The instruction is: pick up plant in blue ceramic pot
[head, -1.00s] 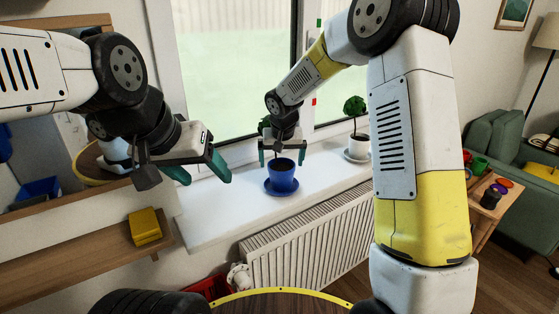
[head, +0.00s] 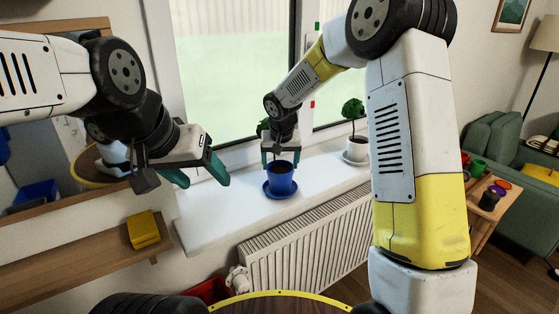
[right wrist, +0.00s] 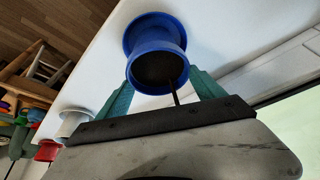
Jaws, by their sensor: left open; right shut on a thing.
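The plant in the blue ceramic pot (head: 281,182) stands on a blue saucer (head: 268,194) on the white windowsill. Its foliage is mostly hidden behind my right wrist. My right gripper (head: 281,158) points down over the pot, shut on it at the rim, one finger on each side. In the right wrist view, the pot (right wrist: 158,72) shows dark soil and a thin stem between the fingers. I cannot see a gap between pot and saucer. My left gripper (head: 197,174) is open and empty in the air, left of the pot.
Another plant in a white pot (head: 356,150) stands on the sill to the right, by the window. A radiator (head: 300,240) is below the sill. A yellow item (head: 143,230) lies on a wooden shelf (head: 85,260) at left. The sill left of the blue pot is clear.

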